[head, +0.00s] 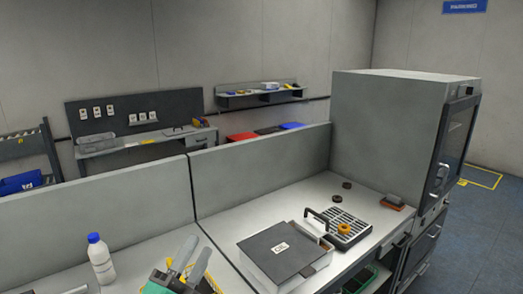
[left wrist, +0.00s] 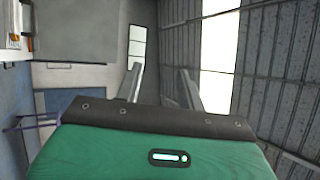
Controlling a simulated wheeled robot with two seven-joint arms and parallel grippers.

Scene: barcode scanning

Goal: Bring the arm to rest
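My left gripper (head: 198,247) is at the bottom of the head view, in front of the near white table. Its two grey fingers point up and away and stand apart. In the left wrist view the same gripper (left wrist: 160,69) shows its green body and dark rim, with a clear gap between the fingers and nothing held. Behind it that view shows wall panels and a bright strip overhead. My right gripper is in neither view.
A white bottle with a blue cap (head: 100,258) stands upright left of my left gripper. To the right are a dark-lidded box (head: 283,251), a slotted tray (head: 347,230) with an orange ring (head: 344,228) and a large grey machine (head: 385,130). Grey partitions (head: 100,225) stand behind.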

